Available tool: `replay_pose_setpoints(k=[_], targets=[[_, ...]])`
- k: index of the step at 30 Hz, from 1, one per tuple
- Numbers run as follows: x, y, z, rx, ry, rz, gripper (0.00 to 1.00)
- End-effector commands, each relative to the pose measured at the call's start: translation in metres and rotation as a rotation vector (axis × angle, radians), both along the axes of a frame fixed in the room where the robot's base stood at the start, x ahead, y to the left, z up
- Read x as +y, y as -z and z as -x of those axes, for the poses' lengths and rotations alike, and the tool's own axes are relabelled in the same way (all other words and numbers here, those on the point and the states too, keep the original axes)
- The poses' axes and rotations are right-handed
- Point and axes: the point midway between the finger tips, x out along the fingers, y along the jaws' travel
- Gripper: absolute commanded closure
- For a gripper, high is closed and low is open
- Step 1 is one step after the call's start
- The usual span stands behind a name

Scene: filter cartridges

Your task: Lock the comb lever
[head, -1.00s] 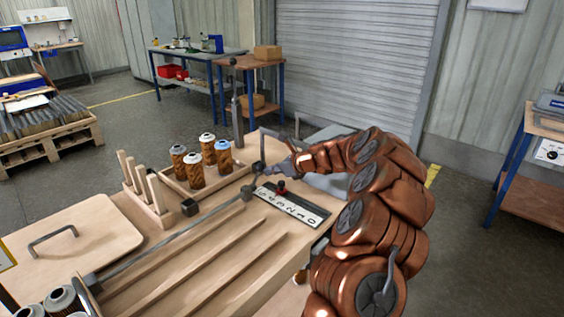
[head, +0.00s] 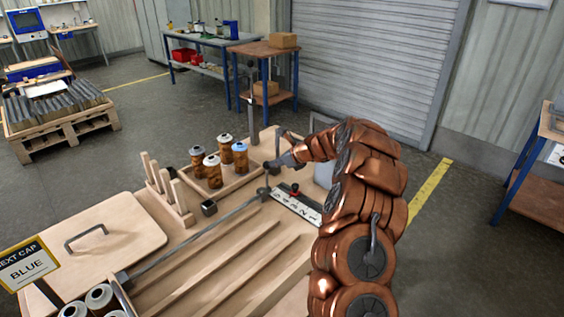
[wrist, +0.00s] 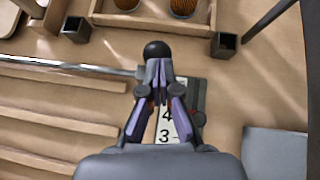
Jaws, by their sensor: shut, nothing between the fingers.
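My gripper (head: 271,165) is shut, with nothing between its fingers, at the far end of the wooden workstation. In the wrist view its closed fingertips (wrist: 158,68) are just behind a round black knob (wrist: 157,50), which looks like the lever's end. I cannot tell whether they touch. A long metal rod (head: 190,240) runs across the board to a dark block (head: 263,193) below my gripper; it also shows in the wrist view (wrist: 75,67). The lever's pivot and lock are not clear.
A numbered scale (head: 298,204) with a red-and-black slider (head: 294,190) lies under my forearm. A tray (head: 207,194) holds several amber cartridges, including a blue-capped one (head: 240,157). Wooden pegs (head: 178,195) stand beside it. A sign (head: 28,265) reads "NEXT CAP BLUE".

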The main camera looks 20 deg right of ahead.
Motion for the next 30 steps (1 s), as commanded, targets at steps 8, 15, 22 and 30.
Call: replay_pose_setpoints(k=[8, 15, 22, 30], targets=[[0.014, -0.009, -0.032, 0.001, -0.002, 0.003, 1.00], [0.022, -0.006, -0.052, 0.000, -0.001, 0.002, 1.00], [0.027, -0.002, -0.061, 0.002, -0.002, -0.002, 1.00], [0.029, -0.001, -0.065, 0.002, -0.003, -0.002, 1.00]])
